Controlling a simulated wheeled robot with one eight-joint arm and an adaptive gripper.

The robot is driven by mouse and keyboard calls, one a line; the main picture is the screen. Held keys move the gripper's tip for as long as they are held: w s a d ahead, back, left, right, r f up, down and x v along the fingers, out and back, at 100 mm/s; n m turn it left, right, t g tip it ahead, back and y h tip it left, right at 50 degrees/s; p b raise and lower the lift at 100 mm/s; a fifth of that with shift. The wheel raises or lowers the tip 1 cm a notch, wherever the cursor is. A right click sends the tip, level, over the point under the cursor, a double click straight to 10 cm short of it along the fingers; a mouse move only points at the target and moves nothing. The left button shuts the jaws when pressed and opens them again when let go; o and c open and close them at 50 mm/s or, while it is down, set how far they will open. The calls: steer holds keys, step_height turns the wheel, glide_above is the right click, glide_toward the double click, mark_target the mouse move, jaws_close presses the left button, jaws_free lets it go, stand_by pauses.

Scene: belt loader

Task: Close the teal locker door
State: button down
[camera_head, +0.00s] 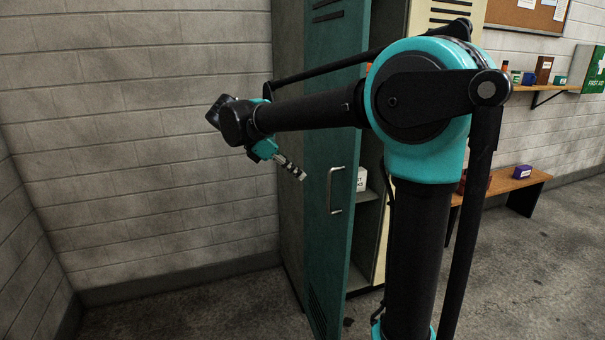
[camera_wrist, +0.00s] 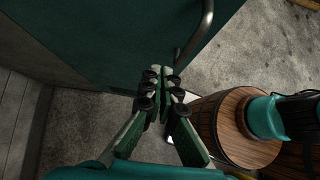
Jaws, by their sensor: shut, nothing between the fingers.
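The teal locker door (camera_head: 325,130) stands open, swung out from the locker; its outer face, with vents and a pale bar handle (camera_head: 336,190), shows in the head view. The locker interior is partly visible to the right of the door's free edge. My gripper (camera_head: 302,176) is shut and empty, on the door's outer side, left of the handle in the picture. In the wrist view the fingertips (camera_wrist: 161,72) overlap the lower edge of the door (camera_wrist: 110,40), with the handle (camera_wrist: 196,38) above right. I cannot tell whether they touch the door.
A shelf inside the locker holds a small white box (camera_head: 361,179). A beige locker door (camera_head: 437,14) is behind my arm. A bench (camera_head: 505,184) and wall shelf (camera_head: 540,88) with small items stand at the right. Floor is clear left of the locker, up to the block wall (camera_head: 150,140).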

mark_target(336, 192)
steer(key=x, duration=0.3)
steer(key=d+r+x, duration=0.1)
steer(key=x, duration=0.5)
steer(key=shift+w+d, duration=0.2)
steer(key=shift+d, duration=0.25)
steer(key=shift+w+d, duration=0.15)
steer(key=shift+d, duration=0.4)
